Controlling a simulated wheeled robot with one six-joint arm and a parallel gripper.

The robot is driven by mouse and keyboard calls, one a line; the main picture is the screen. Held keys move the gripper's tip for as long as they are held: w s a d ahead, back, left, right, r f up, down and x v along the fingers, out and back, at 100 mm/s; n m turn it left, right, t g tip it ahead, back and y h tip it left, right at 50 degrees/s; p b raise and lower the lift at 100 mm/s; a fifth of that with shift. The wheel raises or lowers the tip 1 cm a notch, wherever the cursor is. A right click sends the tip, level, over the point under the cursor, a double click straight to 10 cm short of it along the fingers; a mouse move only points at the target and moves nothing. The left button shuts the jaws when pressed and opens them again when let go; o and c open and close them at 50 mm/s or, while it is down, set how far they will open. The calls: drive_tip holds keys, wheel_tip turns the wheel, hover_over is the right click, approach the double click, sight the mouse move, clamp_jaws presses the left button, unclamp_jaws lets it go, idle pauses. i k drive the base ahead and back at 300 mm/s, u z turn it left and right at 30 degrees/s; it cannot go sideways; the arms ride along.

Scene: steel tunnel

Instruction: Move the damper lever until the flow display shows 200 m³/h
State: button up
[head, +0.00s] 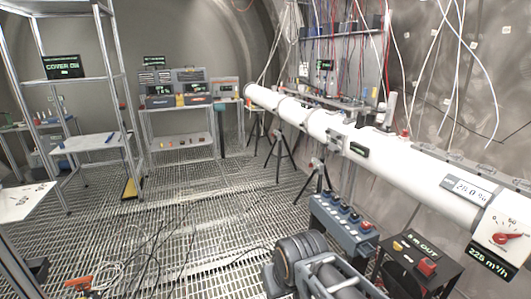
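The damper lever (507,238) is red and sits on a white dial plate (512,222) at the right edge of the head view. Scale marks, among them a 0 and a 50, show above the lever. The lever lies roughly level across the dial. Below it the flow display (491,262) is a black panel with green characters. It reads about 226 m³/h; the last digit is hard to make out. The dial plate is at the near end of a long white duct (400,173).
A grey box with several knobs (342,221) and a black box with a red button (427,267) stand below the duct. Tripods (318,178) support the duct. Cables (130,270) lie on the grating; shelves stand left.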

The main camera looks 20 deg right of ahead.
sight(500, 238)
drive_tip(key=z, duration=0.35)
drive_tip(key=i, duration=1)
drive_tip(key=z, duration=1.65)
drive_tip(key=i, duration=0.8)
drive_tip(key=z, duration=0.7)
